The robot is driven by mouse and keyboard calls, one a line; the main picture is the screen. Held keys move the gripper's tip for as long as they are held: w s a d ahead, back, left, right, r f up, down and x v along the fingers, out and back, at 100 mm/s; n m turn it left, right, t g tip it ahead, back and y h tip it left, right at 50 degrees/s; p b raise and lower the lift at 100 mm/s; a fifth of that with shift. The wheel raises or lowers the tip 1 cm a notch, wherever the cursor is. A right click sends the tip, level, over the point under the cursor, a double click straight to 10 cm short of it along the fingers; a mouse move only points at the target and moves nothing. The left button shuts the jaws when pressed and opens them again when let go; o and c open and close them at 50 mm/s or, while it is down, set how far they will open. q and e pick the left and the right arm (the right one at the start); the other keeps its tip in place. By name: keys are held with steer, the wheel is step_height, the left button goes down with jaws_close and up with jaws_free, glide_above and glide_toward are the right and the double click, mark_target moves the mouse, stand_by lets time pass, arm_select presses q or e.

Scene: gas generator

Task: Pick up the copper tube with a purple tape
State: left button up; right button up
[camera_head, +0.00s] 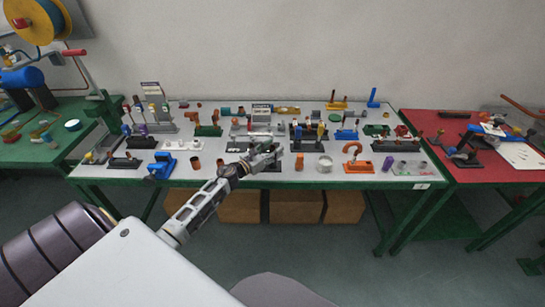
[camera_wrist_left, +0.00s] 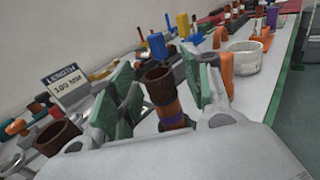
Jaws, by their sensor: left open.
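The copper tube with purple tape (camera_wrist_left: 163,88) stands upright between the green-padded fingers of my left gripper (camera_wrist_left: 160,80) in the left wrist view. It is brown, with a purple band low on its side. The fingers are open on either side of it, and I see gaps between the pads and the tube. In the head view my left gripper (camera_head: 268,155) is over the front middle of the grey table and hides the tube there. My right gripper is not in view.
Another brown tube (camera_wrist_left: 58,138) is close on the left in the left wrist view, near a length sign (camera_wrist_left: 67,87). An orange piece (camera_wrist_left: 223,68) and a white round container (camera_wrist_left: 245,57) are on the right. The grey table (camera_head: 310,178) is crowded with parts.

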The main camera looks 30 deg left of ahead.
arm_select(q)
steer(key=c, duration=0.5)
jaws_close()
steer(key=shift+r, duration=0.2)
steer(key=shift+r+p, duration=0.75)
steer(key=shift+r, duration=3.25)
steer(key=shift+r+p, duration=0.35)
steer(key=shift+r, duration=0.4)
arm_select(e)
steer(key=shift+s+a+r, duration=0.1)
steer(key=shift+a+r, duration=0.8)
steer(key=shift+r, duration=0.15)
